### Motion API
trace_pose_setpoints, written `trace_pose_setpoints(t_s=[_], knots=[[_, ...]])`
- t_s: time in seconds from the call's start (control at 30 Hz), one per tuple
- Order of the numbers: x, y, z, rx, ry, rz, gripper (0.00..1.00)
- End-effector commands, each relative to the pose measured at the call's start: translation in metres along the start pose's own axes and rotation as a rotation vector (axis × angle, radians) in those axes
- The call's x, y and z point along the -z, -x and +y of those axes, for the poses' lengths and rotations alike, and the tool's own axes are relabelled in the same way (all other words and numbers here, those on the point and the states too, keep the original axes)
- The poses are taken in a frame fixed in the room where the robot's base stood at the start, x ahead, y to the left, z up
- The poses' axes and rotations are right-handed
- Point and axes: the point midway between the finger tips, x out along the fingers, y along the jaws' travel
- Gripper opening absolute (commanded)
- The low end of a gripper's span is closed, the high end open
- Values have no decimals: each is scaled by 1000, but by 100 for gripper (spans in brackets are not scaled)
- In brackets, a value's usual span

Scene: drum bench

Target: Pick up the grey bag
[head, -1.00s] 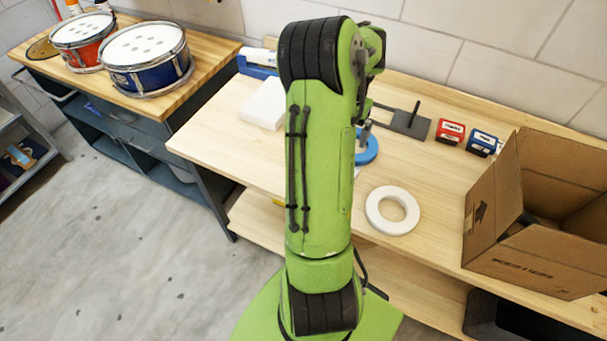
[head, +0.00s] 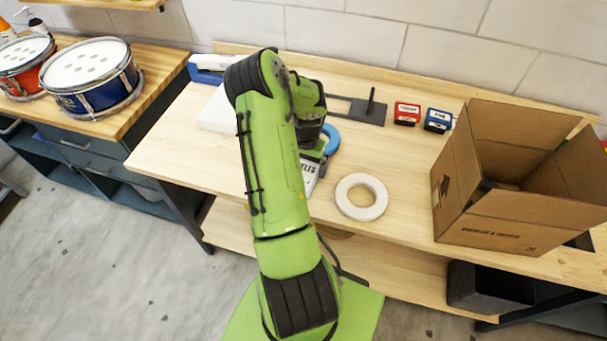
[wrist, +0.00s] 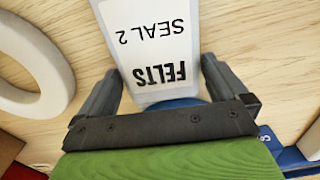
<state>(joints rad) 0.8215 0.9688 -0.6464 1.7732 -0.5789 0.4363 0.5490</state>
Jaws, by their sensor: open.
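A flat, pale grey bag with a white label reading "FELTS SEAL 2" (wrist: 150,45) lies on the wooden bench in the wrist view. My gripper (wrist: 161,70) is open, with one finger on each side of the bag's near end. I cannot tell whether the fingers touch it. In the head view only a lettered part of the bag (head: 309,175) shows beside my arm. My arm hides the rest of it and most of my gripper.
A white ring (head: 361,197) lies right of the bag, and a blue ring (head: 332,138) lies behind it. An open cardboard box (head: 500,218) stands at the right. Small red (head: 407,113) and blue (head: 438,120) boxes sit at the back.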

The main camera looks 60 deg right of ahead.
Motion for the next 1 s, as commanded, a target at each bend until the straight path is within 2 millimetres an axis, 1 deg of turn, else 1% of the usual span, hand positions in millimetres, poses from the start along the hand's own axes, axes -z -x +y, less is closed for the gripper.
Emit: trace_pose_setpoints(t_s=[0.63, 0.67, 0.9, 1.0], knots=[[0, -4, 0, 1, 0, -1, 100], [0, -4, 0, 1, 0, -1, 98], [0, -3, 0, 1, 0, -1, 62], [0, -3, 0, 1, 0, -1, 61]])
